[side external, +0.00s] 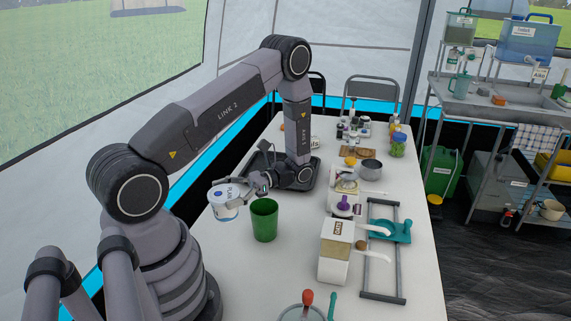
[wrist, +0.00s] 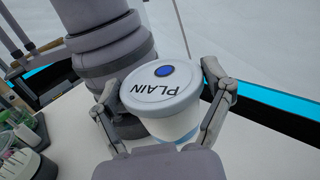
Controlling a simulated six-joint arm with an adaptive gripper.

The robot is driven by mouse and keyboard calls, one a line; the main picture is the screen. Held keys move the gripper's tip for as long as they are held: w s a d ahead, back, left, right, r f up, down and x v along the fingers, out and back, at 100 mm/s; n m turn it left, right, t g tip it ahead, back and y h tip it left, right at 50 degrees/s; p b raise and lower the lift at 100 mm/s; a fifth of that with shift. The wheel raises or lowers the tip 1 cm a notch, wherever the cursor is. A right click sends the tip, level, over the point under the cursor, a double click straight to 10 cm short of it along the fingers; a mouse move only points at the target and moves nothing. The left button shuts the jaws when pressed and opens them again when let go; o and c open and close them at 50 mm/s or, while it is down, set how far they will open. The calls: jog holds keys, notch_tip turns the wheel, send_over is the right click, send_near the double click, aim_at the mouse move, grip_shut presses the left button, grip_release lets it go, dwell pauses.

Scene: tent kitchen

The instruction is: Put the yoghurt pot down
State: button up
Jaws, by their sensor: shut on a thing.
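The yoghurt pot (side external: 224,203) is white with a blue band and a pale lid lettered "PLAIN". My gripper (side external: 256,189) is shut on it from the right side in the side view, near the left edge of the table. In the wrist view the pot (wrist: 163,98) sits between the two fingers of my gripper (wrist: 163,110), lid towards the camera, with a blue dot on the lid. The pot looks about upright. I cannot tell whether its base touches the table.
A green cup (side external: 264,220) stands just right of the pot. A dark tray (side external: 311,178) lies behind it. A box (side external: 336,252), a grey rack (side external: 383,297) and a metal pot (side external: 371,169) stand to the right. The white table (side external: 245,285) is clear in front of the cup.

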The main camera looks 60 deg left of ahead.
jog(key=w+a+f+m+t+y, duration=0.25)
jog(key=w+a+m+y, duration=0.2)
jog(key=a+y, duration=0.3)
jog(key=w+a+f+m+t+y, duration=0.2)
jog(key=w+a+m+t+y, duration=0.1)
jog(key=a+m+y, duration=0.4)
jog(key=shift+s+a+f+n+h, duration=0.15)
jog(key=shift+f+n, duration=0.25)
jog(key=shift+f, duration=0.7)
jog(key=shift+a+f+n+h, duration=0.15)
jog(key=shift+f+n+h, duration=0.2)
jog(key=shift+f, duration=0.7)
jog(key=shift+s+a+f+n+h, duration=0.15)
jog(key=shift+f+n, duration=0.25)
jog(key=shift+f, duration=0.7)
jog(key=shift+w+f, duration=0.1)
jog(key=shift+f, duration=0.45)
jog(key=o, duration=1.1)
